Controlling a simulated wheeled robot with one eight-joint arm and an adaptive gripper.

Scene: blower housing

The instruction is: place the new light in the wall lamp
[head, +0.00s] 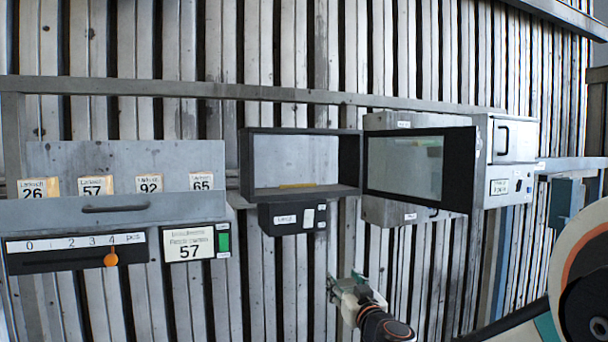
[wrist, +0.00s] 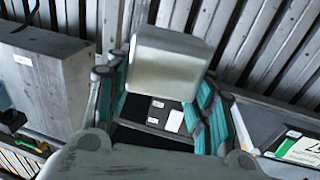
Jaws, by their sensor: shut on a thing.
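The wall lamp appears to be the dark-framed open box (head: 247,165) on the wall, with its glazed door (head: 405,168) swung out to the right. A thin yellowish strip (head: 297,186) lies on its floor. A small dark labelled box (head: 292,218) hangs under it. My gripper (head: 352,290) is below and right of the lamp, apart from it. In the wrist view, its teal-padded fingers are shut on a pale, rounded block (wrist: 170,60), apparently the new light. In the head view the block is too small to make out clearly.
A grey drawer-like panel (head: 120,211) with number cards, a slider with an orange knob (head: 111,257) and a "57" sign (head: 190,244) are left of the lamp. Grey cabinets (head: 511,140) stand at the right.

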